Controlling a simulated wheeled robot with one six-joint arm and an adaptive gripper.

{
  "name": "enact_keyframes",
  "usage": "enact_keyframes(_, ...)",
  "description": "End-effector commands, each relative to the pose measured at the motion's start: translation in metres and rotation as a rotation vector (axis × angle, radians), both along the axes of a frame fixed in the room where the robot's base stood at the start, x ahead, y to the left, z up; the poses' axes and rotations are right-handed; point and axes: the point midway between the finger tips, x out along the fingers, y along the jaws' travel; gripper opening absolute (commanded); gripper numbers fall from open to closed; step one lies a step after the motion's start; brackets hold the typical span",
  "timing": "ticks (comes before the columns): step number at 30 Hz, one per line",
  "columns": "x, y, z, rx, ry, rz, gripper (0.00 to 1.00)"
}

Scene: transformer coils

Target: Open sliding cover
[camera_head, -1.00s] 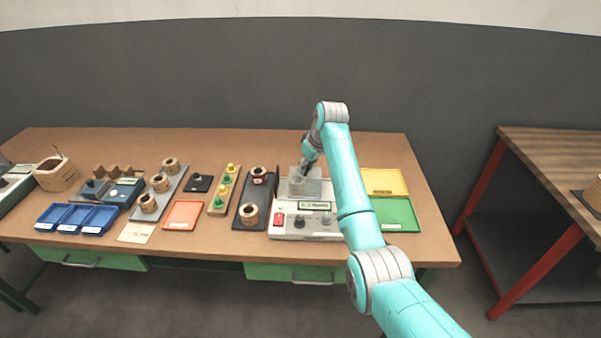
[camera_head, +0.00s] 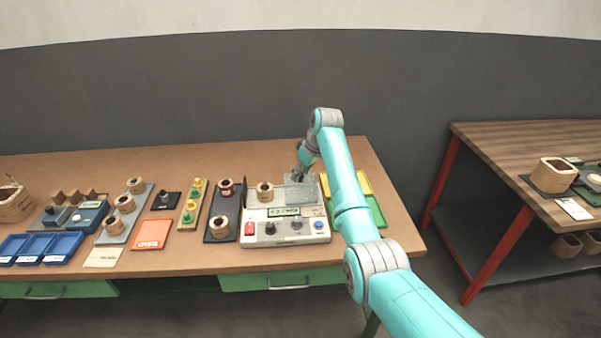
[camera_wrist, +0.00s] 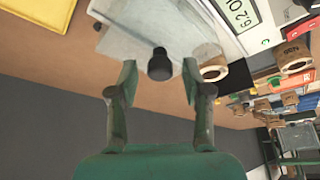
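The test device (camera_head: 283,228) stands on the bench, a light box with a display, knobs and a red switch. Its clear sliding cover (camera_head: 301,190) sits at the right side of its top. A wooden coil (camera_head: 265,192) stands uncovered to the left of the cover; it also shows in the wrist view (camera_wrist: 213,69). The cover's black knob (camera_wrist: 160,65) shows in the wrist view against the clear cover (camera_wrist: 115,45). My gripper (camera_wrist: 160,76) is open, with one finger on each side of the knob and a visible gap on both sides.
A yellow tray (camera_head: 365,185) and a green tray (camera_head: 376,214) lie right of the device, partly behind my arm. A dark plate (camera_head: 222,205) with coils lies to its left. An orange tray (camera_head: 151,234) and blue bins (camera_head: 40,247) are farther left.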

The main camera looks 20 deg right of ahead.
Motion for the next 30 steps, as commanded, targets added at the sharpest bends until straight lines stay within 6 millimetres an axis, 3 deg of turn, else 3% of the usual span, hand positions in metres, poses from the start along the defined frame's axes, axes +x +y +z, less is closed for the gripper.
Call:
enact_keyframes(11,-0.002,-0.001,0.007,0.0,-0.001,0.0,0.51)
enact_keyframes(24,-0.029,-0.015,0.08,0.0,-0.002,0.0,0.51)
enact_keyframes(30,-0.038,-0.02,0.103,0.0,-0.001,0.0,0.51)
